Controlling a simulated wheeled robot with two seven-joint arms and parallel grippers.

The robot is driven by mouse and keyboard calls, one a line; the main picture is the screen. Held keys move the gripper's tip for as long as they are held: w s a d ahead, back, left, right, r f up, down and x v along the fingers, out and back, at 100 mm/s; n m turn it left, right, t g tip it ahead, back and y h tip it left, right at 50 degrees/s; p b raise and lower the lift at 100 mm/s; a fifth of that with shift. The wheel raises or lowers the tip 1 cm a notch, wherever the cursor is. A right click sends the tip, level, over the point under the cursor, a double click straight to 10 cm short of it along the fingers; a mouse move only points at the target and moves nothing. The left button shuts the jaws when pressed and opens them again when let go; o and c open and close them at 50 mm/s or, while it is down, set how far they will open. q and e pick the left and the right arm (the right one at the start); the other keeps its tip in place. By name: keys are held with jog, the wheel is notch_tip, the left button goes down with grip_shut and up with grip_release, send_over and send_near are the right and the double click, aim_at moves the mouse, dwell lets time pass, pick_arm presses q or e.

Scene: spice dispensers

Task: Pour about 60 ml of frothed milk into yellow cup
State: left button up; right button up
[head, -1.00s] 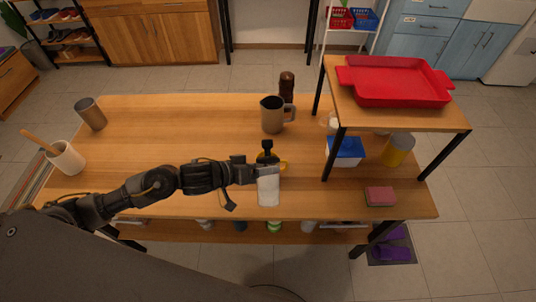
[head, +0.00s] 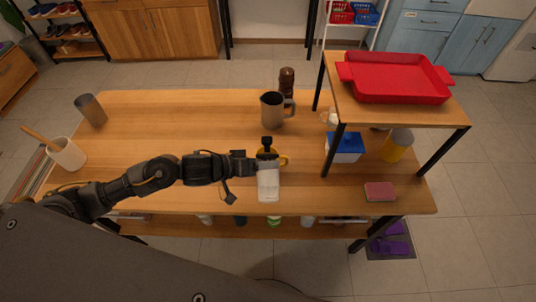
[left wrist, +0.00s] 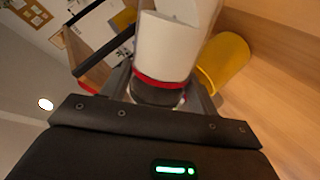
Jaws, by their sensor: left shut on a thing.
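My left gripper (head: 262,168) is shut on a white container (head: 268,185) over the table's front middle. In the left wrist view, the container (left wrist: 168,45) is a white cylinder with a red band and a dark end between the fingers; its contents are hidden. A black part (head: 267,143) shows just above it in the head view. The yellow cup (head: 284,160) is partly hidden behind the gripper and container; it also shows in the left wrist view (left wrist: 225,62), right of the container. A metal pitcher (head: 272,111) with a handle stands farther back. My right gripper is not in view.
A brown grinder (head: 287,82) stands behind the pitcher. A raised shelf at right bears a red tray (head: 400,78); below are a blue-lidded box (head: 345,147) and a yellow container (head: 397,146). A pink sponge (head: 380,191) lies front right.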

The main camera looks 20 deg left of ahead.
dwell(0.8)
pick_arm(q)
jog(key=shift+w, duration=0.15)
dwell(0.4)
jog(key=shift+w+a+r+n+g+p, duration=0.1)
jog(key=shift+w+r+n+g+p, duration=0.1)
jog(key=shift+n+g+p, duration=0.45)
dwell(0.9)
jog(key=shift+r, duration=0.1)
dwell(0.7)
jog(key=shift+w+a+r+n+g+p, duration=0.1)
jog(key=shift+w+r+n+g+p, duration=0.2)
jog(key=shift+n+g+p, duration=0.2)
dwell(2.6)
jog(key=shift+s+f+b, duration=0.2)
jog(key=shift+f+b, duration=0.1)
jog(key=shift+f, duration=0.05)
jog(key=shift+s+d+f+m+t+b, duration=0.1)
jog(key=shift+s+f+m+t+b, duration=0.15)
jog(key=shift+f+m+t+b, duration=0.25)
jog(key=shift+s+d+f+m+t+b, duration=0.1)
jog(key=shift+s+f+m+t+b, duration=0.2)
jog(key=shift+m+t+b, duration=0.35)
jog(key=shift+r+p, duration=0.3)
jog(key=shift+r, duration=0.35)
jog(key=shift+w, duration=0.1)
